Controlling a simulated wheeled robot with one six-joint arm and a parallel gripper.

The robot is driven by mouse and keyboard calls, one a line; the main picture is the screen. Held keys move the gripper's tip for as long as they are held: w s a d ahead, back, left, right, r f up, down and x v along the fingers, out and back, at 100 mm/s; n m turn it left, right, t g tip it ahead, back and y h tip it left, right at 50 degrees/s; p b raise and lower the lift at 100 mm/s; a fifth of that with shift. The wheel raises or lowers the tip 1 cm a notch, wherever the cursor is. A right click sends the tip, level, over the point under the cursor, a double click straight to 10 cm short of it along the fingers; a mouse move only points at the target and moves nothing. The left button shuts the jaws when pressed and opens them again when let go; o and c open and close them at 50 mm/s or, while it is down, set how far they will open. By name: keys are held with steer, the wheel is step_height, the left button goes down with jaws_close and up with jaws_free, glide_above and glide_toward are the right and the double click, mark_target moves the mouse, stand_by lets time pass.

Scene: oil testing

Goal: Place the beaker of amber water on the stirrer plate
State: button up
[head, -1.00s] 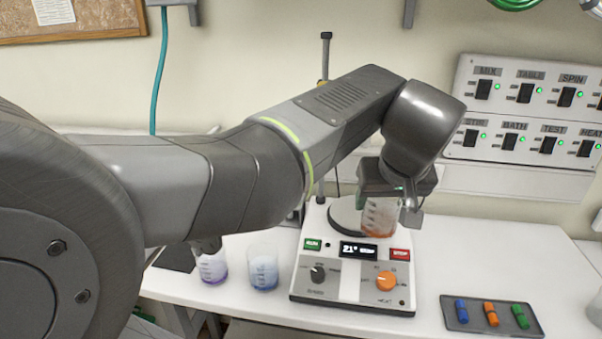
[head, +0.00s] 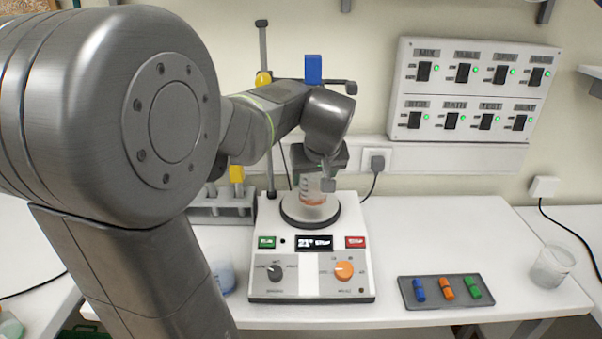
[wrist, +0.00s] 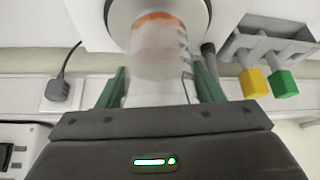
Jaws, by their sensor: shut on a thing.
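The beaker of amber water (head: 313,193) is at the round stirrer plate (head: 297,219) on top of the white stirrer (head: 312,286). My gripper (head: 318,174) is shut on it from behind and above. In the wrist view the green fingers of my gripper (wrist: 158,88) lie on both sides of the clear beaker (wrist: 160,60), with an orange band at its far end against the round plate (wrist: 203,12). The beaker looks upright over the plate; I cannot tell whether its base touches.
A blue-liquid beaker (head: 223,277) stands left of the stirrer, partly behind my arm. A tray of coloured stir bars (head: 446,291) lies to the right, and an empty-looking beaker (head: 552,266) is farther right. A stand rod (head: 268,120) and a rack (head: 215,205) are behind.

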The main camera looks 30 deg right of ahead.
steer(key=w+f, duration=0.1)
steer(key=w+d+f, duration=0.1)
steer(key=shift+w+f, duration=0.1)
steer(key=shift+w, duration=0.3)
steer(key=shift+s, duration=0.1)
steer(key=shift+a, duration=0.1)
steer(key=shift+f, duration=0.15)
steer(key=o, duration=1.2)
steer(key=shift+c, duration=0.2)
steer(key=shift+s+r, duration=0.1)
steer(key=shift+r, duration=0.35)
steer(key=v, duration=1.1)
steer(key=shift+r, duration=0.2)
